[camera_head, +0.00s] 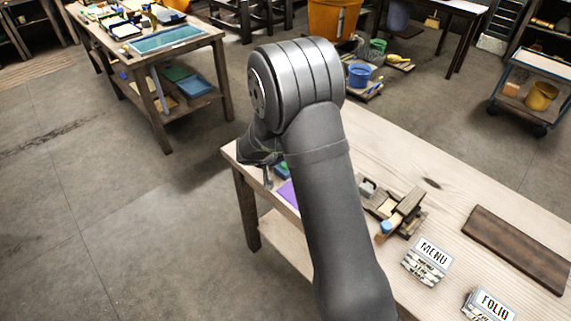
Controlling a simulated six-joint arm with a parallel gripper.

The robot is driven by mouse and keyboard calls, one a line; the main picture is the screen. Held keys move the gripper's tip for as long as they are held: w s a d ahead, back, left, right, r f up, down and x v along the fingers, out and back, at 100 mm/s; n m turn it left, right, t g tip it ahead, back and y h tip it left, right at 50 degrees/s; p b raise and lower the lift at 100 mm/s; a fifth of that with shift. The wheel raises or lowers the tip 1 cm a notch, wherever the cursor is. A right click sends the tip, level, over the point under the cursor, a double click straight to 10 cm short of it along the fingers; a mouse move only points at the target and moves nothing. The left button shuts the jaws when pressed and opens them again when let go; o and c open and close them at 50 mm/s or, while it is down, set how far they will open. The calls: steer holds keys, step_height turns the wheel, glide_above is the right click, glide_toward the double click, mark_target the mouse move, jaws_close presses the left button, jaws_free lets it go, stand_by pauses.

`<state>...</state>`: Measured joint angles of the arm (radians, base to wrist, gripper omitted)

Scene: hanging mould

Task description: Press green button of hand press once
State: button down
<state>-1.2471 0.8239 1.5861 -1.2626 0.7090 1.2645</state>
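My arm crosses the middle of the head view and hides part of the workbench (440,165). My gripper (267,180) points down over the bench's left end, mostly behind my own wrist; its finger opening cannot be made out. Just right of it a small blue-green thing (281,170) shows, partly hidden by my arm; I cannot tell whether it is the green button or whether the gripper touches it. A purple patch (288,192) lies in front of it. A wood and dark metal device with a blue end (386,226) stands right of my arm; I cannot tell whether it is the hand press.
Signs reading MENU (431,252) and FOLIO (493,303) stand on blocks near the bench's front. A dark wooden board (517,248) lies at the right. The bench's back middle is clear. Another table (150,55) and an orange bucket (334,18) stand behind.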

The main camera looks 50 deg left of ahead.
steer(key=shift+f, duration=0.2)
stand_by(0.5)
steer(key=shift+f, duration=0.25)
steer(key=shift+f, duration=0.5)
stand_by(0.6)
stand_by(0.4)
steer(key=shift+r, duration=0.95)
steer(key=shift+r, duration=2.5)
steer(key=shift+r, duration=1.9)
